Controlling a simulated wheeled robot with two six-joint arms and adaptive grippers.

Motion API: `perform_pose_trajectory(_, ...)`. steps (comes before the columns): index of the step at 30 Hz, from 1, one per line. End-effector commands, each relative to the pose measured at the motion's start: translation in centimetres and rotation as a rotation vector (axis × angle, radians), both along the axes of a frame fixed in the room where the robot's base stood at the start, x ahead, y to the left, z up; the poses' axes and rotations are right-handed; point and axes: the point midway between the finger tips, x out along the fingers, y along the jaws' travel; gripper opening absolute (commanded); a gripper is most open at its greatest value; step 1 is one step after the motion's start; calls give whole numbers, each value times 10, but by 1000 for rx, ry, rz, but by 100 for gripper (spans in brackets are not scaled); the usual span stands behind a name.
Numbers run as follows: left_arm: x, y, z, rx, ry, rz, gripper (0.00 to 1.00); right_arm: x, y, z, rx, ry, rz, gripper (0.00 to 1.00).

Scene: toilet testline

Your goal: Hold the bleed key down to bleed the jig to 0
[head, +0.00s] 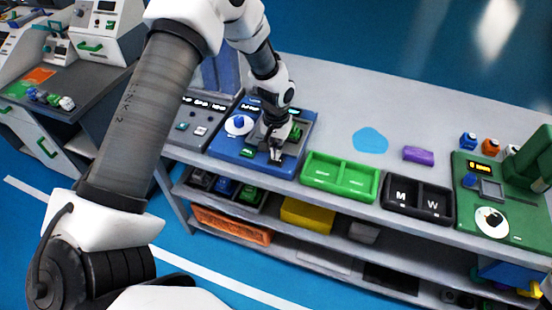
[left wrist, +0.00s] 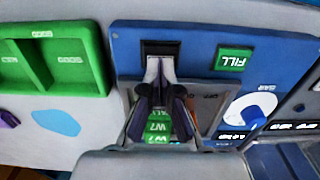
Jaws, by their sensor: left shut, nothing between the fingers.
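The blue jig (head: 228,150) stands on the bench's left part; its blue panel (left wrist: 195,40) fills the middle of the left wrist view. My left gripper (head: 277,155) is over the jig's front, fingers shut and empty. In the left wrist view its fingertips (left wrist: 159,66) are at a dark square key (left wrist: 160,47). The fingers cover part of this key, and I cannot read its label or tell whether it is pressed. A green FILL key (left wrist: 235,58) is beside it. A white round dial (left wrist: 240,112) is on the panel; its reading is unclear. My right gripper is not in view.
A green block marked W7 (left wrist: 158,128) shows behind the fingers. A green two-part tray (head: 340,178) and black M and W bins (head: 417,200) stand to the right. A light-blue patch (head: 370,139) and purple block (head: 418,155) lie behind them. A green station (head: 500,205) is far right.

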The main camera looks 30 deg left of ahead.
Motion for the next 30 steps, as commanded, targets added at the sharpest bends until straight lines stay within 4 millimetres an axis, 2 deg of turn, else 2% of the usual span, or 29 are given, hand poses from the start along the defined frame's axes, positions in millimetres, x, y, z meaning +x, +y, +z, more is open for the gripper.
perform_pose_trajectory(15, 0, 0, -1, 0, 0, 0, 0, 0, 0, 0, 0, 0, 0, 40)
perform_pose_trajectory(30, 0, 0, -16, 0, 0, 0, 0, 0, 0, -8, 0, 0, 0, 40)
